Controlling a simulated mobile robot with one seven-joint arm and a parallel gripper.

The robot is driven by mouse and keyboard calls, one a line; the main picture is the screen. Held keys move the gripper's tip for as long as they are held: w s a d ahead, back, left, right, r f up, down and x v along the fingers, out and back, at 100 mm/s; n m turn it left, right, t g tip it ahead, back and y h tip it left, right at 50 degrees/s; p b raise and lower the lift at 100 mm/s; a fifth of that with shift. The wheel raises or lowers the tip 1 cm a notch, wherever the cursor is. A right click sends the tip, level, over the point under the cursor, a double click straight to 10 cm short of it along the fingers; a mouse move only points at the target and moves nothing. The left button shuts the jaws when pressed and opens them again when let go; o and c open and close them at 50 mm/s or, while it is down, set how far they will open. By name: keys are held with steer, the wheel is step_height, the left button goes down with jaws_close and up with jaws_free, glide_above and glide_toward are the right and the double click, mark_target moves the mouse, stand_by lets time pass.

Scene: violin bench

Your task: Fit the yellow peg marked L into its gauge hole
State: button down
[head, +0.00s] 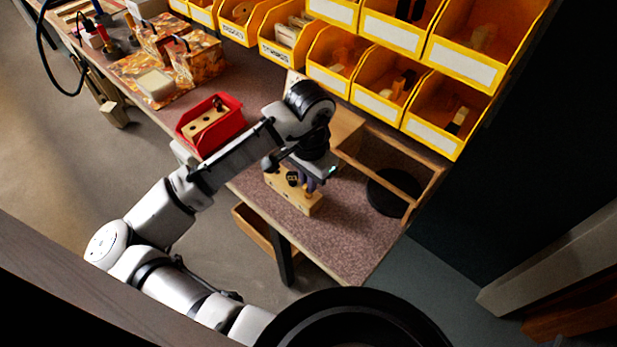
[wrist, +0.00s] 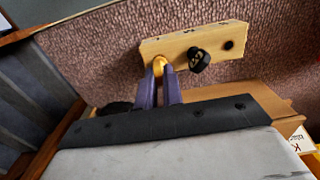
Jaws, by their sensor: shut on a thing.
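The pale wooden gauge block (head: 303,204) lies on the bench mat below my gripper (head: 311,184); it also shows in the wrist view (wrist: 215,38). My gripper's purple fingers (wrist: 160,72) are shut on the yellow peg (wrist: 159,65) at one end of the block. Only a small part of the peg shows between the fingertips, against the block. I cannot tell how deep it sits in a hole. A black knobbed peg (wrist: 199,60) stands in the block beside it. An open dark hole (wrist: 228,45) is at the block's other end.
A red bin (head: 232,122) with a holed wooden block (head: 205,125) stands left of my arm. Yellow bins (head: 455,112) line the back. A wooden frame (head: 385,180) and a black round thing (head: 385,195) are to the right. The front mat (head: 350,240) is clear.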

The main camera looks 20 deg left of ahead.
steer(key=shift+f+b, duration=0.4)
steer(key=shift+f, duration=0.2)
steer(key=c, duration=1.5)
jaws_free()
steer(key=shift+o, duration=0.2)
step_height(320, 180, up, 14)
